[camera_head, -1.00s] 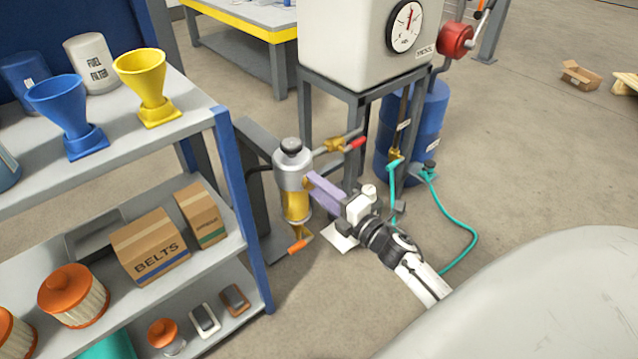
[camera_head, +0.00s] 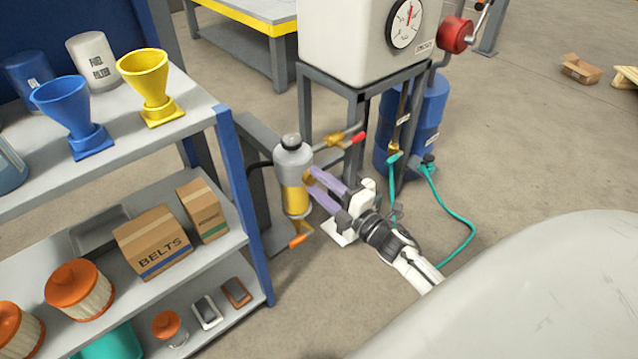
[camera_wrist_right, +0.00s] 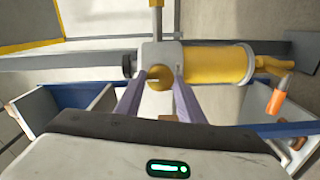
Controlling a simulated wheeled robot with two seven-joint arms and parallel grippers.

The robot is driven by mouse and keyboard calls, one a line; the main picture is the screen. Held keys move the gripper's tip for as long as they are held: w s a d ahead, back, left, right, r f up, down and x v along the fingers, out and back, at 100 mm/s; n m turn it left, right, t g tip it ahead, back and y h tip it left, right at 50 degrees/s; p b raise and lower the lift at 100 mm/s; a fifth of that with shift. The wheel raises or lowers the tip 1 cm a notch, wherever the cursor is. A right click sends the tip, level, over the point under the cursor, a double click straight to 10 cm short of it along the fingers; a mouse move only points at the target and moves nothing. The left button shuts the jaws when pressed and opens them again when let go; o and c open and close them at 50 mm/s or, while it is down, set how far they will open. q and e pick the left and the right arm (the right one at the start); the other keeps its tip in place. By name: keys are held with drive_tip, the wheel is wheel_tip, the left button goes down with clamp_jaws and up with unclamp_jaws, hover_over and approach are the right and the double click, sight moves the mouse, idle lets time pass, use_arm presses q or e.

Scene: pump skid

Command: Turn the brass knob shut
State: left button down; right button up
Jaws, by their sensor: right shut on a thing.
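The brass knob (camera_head: 309,177) is on the side of a small upright filter unit (camera_head: 291,160) with a grey head and a yellow bowl. My right gripper (camera_head: 313,181) reaches it from the lower right, with its two purple fingers on either side of the knob. In the right wrist view the round brass knob (camera_wrist_right: 158,78) sits between the fingertips of my right gripper (camera_wrist_right: 160,76), which is shut on it. The fingers hide part of the knob's edge. My left gripper is not in view.
An orange-handled drain valve (camera_head: 298,240) is below the bowl, and a red-tipped brass valve (camera_head: 345,139) is on the pipe at right. A grey tank (camera_head: 350,35) stands behind on a frame. A loaded shelf (camera_head: 205,115) is close on the left.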

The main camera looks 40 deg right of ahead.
drive_tip(key=o, duration=1.1)
drive_tip(key=shift+c, duration=0.2)
drive_tip(key=shift+s, duration=0.1)
use_arm(q)
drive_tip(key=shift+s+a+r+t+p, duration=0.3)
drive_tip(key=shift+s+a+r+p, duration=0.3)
drive_tip(key=shift+p, duration=0.35)
use_arm(e)
drive_tip(key=s, duration=1)
drive_tip(key=shift+d, duration=0.4)
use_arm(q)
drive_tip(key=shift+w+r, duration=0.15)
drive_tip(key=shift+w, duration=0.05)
